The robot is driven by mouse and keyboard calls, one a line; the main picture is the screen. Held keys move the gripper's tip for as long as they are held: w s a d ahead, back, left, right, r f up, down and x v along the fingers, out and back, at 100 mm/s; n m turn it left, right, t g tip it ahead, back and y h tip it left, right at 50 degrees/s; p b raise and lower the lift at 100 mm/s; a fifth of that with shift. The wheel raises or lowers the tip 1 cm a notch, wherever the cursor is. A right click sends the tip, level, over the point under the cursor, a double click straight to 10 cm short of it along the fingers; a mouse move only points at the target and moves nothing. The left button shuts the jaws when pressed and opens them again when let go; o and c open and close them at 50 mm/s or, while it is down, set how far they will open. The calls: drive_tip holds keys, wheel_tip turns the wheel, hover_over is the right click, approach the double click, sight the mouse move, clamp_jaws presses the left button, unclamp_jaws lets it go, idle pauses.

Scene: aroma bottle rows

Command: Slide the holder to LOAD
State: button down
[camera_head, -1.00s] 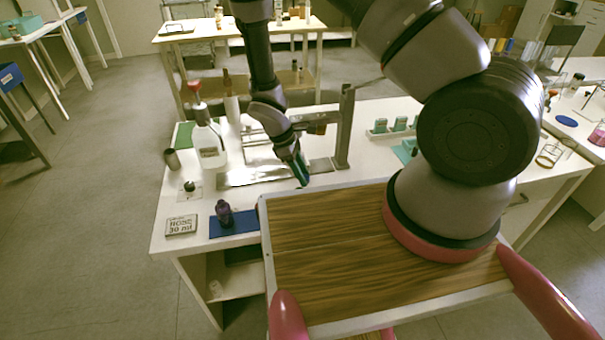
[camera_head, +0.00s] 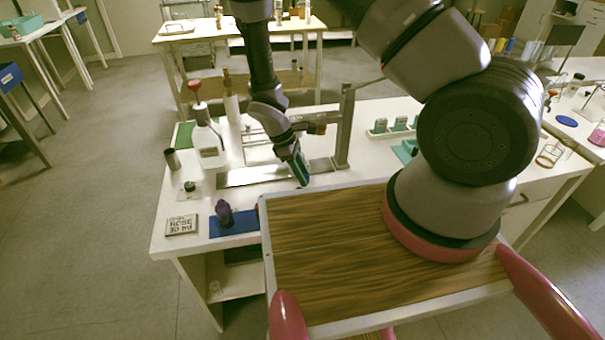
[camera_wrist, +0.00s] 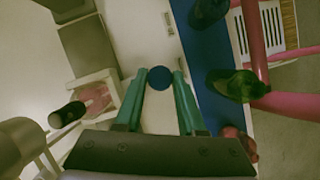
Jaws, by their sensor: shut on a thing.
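My gripper (camera_head: 303,183) is at the front edge of the white table, just in front of the metal press stand (camera_head: 344,130). In the wrist view its two teal fingers (camera_wrist: 160,84) are closed on a round blue knob (camera_wrist: 160,77). In the head view the fingers and arm hide the knob. A flat metal base plate (camera_head: 240,177) lies left of the gripper. In the wrist view a pale square block with a pinkish patch (camera_wrist: 97,98) is left of the fingers. I cannot tell which part is the holder, and no LOAD mark is readable.
A white bottle (camera_head: 208,150) with a red top stands behind left. A purple bottle (camera_head: 224,213) stands on a blue mat (camera_head: 240,228), near a "ROSE 30 ml" card (camera_head: 181,225). Green-topped bottles (camera_head: 398,125) sit in a tray to the right.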

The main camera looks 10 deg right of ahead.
idle(0.4)
drive_tip(key=a, duration=1.1)
drive_tip(key=shift+s, duration=0.15)
drive_tip(key=c, duration=0.5)
unclamp_jaws()
drive_tip(key=v, duration=1)
drive_tip(key=shift+a+r, duration=0.15)
drive_tip(key=shift+r, duration=0.25)
